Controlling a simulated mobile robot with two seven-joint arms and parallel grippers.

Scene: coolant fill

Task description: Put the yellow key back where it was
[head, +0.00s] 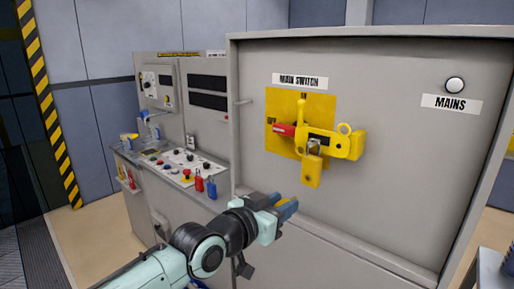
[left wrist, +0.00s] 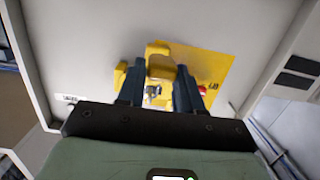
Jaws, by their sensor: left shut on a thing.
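The yellow padlock (head: 311,172) hangs by its shackle from the yellow hasp (head: 345,146) over the main switch on the grey cabinet. In the left wrist view the padlock (left wrist: 160,66) shows upside down beyond and between my fingers. My left gripper (head: 290,207) is in front of the cabinet, below and left of the padlock, and apart from it in the head view. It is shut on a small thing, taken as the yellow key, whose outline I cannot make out. The red switch handle (head: 284,130) sticks out left of the hasp. My right gripper is not in view.
A control desk (head: 178,172) with buttons stands left of the cabinet. A red padlock (head: 199,184) and a blue padlock (head: 212,187) are at its right end. A yellow and black striped post (head: 46,95) is at far left. The cabinet front below the switch is clear.

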